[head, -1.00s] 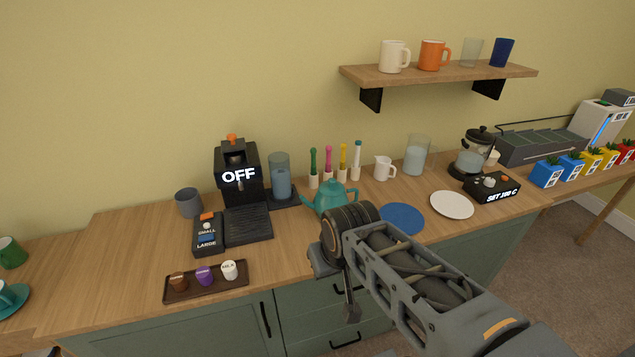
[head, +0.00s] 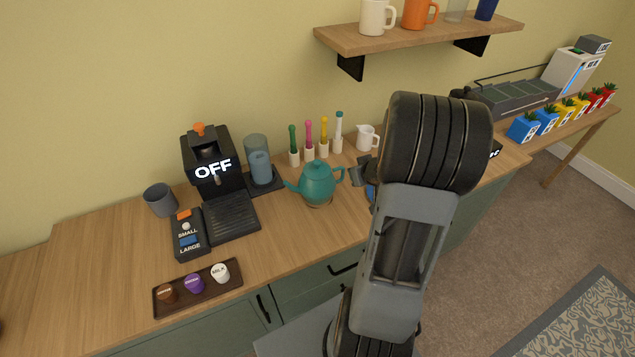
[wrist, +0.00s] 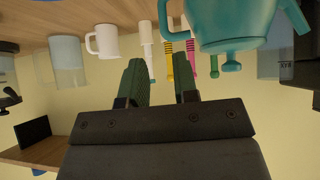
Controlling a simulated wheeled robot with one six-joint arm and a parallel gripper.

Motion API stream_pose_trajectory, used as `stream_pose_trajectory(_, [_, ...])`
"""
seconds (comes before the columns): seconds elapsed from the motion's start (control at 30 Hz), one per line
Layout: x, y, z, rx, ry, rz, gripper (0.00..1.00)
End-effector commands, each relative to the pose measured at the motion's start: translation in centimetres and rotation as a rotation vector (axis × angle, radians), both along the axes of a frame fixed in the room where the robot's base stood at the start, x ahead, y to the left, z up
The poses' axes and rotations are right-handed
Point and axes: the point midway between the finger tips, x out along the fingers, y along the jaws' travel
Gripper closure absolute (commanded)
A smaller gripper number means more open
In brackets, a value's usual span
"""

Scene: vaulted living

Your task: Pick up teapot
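A teal teapot (head: 318,184) stands upright on the wooden counter, its spout to the left and its handle to the right. It fills the upper right of the wrist view (wrist: 232,25), where everything is upside down. My gripper (head: 364,174) is just right of the teapot's handle, mostly hidden behind my arm in the head view. In the wrist view its two dark green fingers (wrist: 158,72) are apart with nothing between them. The teapot appears outside the fingers, beside the right one.
A coffee machine (head: 210,168) and a glass (head: 260,166) stand left of the teapot. Several coloured utensils (head: 309,142) and a white jug (head: 368,137) stand behind it. A capsule tray (head: 232,285) lies front left. A mug shelf (head: 400,37) overhangs; counter in front is clear.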

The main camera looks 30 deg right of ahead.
Motion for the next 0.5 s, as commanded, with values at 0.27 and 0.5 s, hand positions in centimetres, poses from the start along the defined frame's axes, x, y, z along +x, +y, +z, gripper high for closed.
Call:
stream_pose_trajectory(0.27, [2.8,-0.3,-4.2,0.036,0.001,0.022,0.72])
stream_pose_trajectory(0.5, [5.1,-0.5,-6.2,0.034,0.000,0.021,0.72])
